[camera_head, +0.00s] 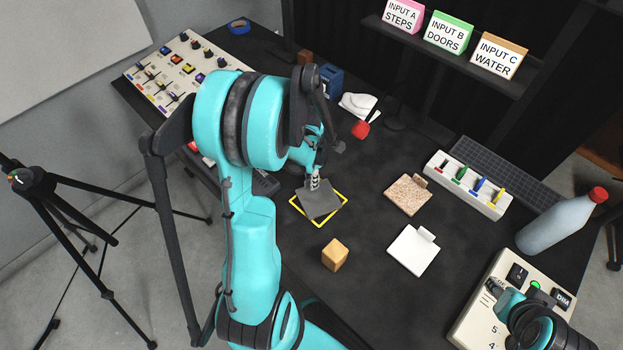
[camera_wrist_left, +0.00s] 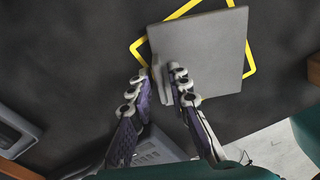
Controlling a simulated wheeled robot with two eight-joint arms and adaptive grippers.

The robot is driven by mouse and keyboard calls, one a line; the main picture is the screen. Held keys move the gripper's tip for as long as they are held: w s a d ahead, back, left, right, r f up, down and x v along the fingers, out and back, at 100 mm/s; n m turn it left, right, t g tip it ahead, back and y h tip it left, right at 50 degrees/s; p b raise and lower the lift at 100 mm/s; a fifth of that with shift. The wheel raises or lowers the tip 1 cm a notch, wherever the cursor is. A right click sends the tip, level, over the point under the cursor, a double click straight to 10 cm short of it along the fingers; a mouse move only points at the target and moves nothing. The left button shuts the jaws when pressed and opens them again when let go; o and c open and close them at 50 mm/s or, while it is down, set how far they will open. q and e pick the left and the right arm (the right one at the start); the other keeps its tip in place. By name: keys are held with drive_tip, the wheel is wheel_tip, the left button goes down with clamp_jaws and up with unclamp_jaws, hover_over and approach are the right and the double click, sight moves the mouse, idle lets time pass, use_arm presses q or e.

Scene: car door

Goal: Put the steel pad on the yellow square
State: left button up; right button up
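The steel pad (camera_head: 317,203), a grey square plate with an upright tab, lies over the yellow square outline (camera_head: 341,209). In the left wrist view the pad (camera_wrist_left: 213,55) is turned relative to the yellow square (camera_wrist_left: 251,58), and an edge of the pad reaches past the outline. Whether it rests flat is hard to tell. My left gripper (camera_head: 316,176) is above the pad. In the left wrist view its fingers (camera_wrist_left: 156,78) are spread apart, with the pad's tab between or just beyond their tips. My right arm shows at the lower right; its fingers are not clear.
A speckled pad (camera_head: 408,195), a white pad (camera_head: 411,251) and a wooden block (camera_head: 335,254) lie nearby. A switch strip (camera_head: 467,186), a bottle (camera_head: 560,221) and a control box (camera_head: 479,325) stand to the right. A button panel (camera_head: 178,70) is at the back left.

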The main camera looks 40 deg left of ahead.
use_arm(q)
drive_tip(key=shift+r, duration=0.15)
drive_tip(key=shift+r+p, duration=0.35)
wheel_tip(320, 180, up, 11)
drive_tip(key=p, duration=0.5)
drive_tip(key=s+d+r+m+t, duration=0.2)
drive_tip(key=d+m, duration=0.4)
drive_tip(key=m, duration=0.4)
drive_tip(key=s+d+r+m+t, duration=0.2)
drive_tip(key=d+r+m, duration=0.3)
drive_tip(key=m, duration=0.5)
drive_tip(key=s+d+r+m+t, duration=0.2)
drive_tip(key=d+r+m+t, duration=0.1)
drive_tip(key=d+m, duration=0.4)
drive_tip(key=shift+r+m, duration=0.35)
drive_tip(key=shift+m, duration=1.45)
